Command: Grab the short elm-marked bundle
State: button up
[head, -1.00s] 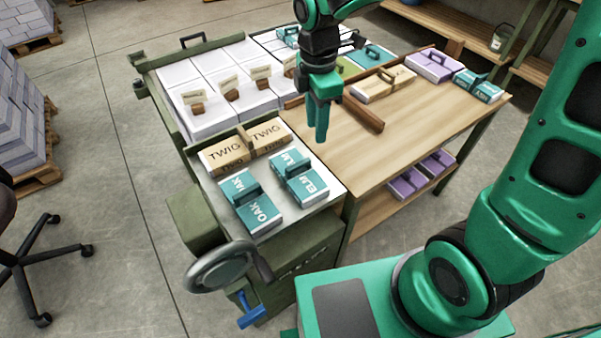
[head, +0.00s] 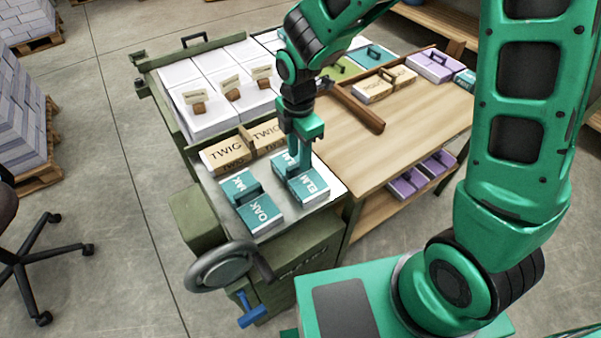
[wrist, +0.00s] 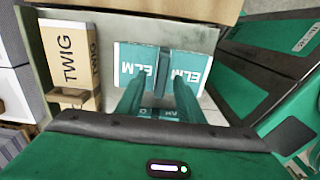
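The elm-marked bundle (head: 312,187) is a teal-and-white block with a raised handle. It lies on the metal top of the green machine, right of the oak-marked bundle (head: 262,212). My gripper (head: 298,165) points down over the elm-marked bundle and hides its middle in the head view. In the wrist view the elm-marked bundle (wrist: 130,62) lies ahead, with ELM lettering on both sides of the handle. My gripper (wrist: 160,95) is open there, its fingers to either side of the handle. I cannot tell whether they touch it.
Twig-marked brown bundles (head: 225,153) stand just behind, and show at left in the wrist view (wrist: 70,55). White paper stacks (head: 205,115) fill the back left. A wooden bar (head: 355,108) edges the wooden table (head: 400,140), whose middle is clear. A handwheel (head: 220,265) sits in front.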

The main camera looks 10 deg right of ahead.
jog(key=shift+f, duration=0.8)
jog(key=shift+c, duration=0.3)
grip_shut()
dwell(0.6)
